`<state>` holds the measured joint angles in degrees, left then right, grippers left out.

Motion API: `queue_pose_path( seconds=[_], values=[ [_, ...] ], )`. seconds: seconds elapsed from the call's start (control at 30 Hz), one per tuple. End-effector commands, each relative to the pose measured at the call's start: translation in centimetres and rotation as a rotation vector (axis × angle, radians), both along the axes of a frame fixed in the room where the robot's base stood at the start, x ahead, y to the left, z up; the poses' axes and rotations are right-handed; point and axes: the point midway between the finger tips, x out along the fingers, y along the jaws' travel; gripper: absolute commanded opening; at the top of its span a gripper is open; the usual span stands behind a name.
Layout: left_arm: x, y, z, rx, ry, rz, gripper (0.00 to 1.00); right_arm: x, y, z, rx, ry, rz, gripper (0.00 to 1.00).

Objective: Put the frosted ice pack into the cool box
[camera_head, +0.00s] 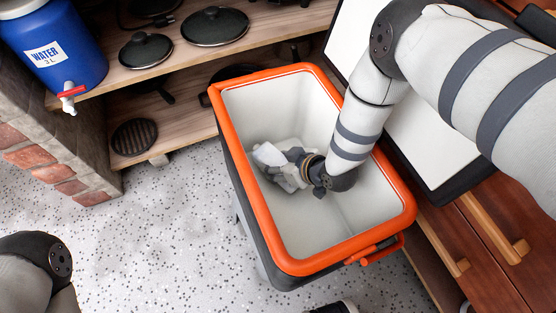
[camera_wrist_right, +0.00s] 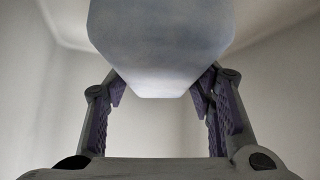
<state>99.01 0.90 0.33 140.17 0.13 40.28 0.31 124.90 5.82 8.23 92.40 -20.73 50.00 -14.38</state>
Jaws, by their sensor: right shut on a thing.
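The cool box (camera_head: 241,165) has an orange rim, a dark outside and a white inside, and its top is open. My right arm reaches down into it. My right gripper (camera_head: 290,165) is inside the box, below the rim, shut on the frosted ice pack (camera_head: 268,154). The pack looks pale white-grey and is partly hidden by the gripper. In the right wrist view the pack (camera_wrist_right: 160,50) sits between the two fingers, with pale box walls around it. I cannot tell whether it touches the box floor. My left gripper is not in view; only part of my left arm shows.
A blue water container (camera_head: 52,40) with a red tap stands at the upper left. Wooden shelves (camera_head: 150,75) with black pans (camera_head: 215,25) lie behind the box. Wooden drawers (camera_head: 490,235) are on the right. Speckled floor (camera_head: 150,230) is clear left of the box.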

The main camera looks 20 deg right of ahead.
Motion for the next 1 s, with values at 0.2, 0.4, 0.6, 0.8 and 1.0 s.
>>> queue_pose_path(
  seconds=[0.2,0.4,0.6,0.8,1.0],
  values=[
    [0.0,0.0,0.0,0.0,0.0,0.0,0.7,0.0,0.0,0.1,0.0,-0.001,0.0,0.7],
    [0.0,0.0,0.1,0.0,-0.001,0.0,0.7,0.0,0.0,0.2,0.0,-0.001,0.0,0.7],
    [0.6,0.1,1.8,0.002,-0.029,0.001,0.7,-1.3,-0.7,3.5,-0.001,-0.004,0.0,0.7],
    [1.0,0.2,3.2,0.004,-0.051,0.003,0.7,-4.0,-1.8,6.2,0.0,-0.003,0.0,0.7],
    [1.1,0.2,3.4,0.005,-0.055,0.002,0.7,-4.8,-2.2,6.7,0.001,-0.002,0.0,0.7]
  ],
)
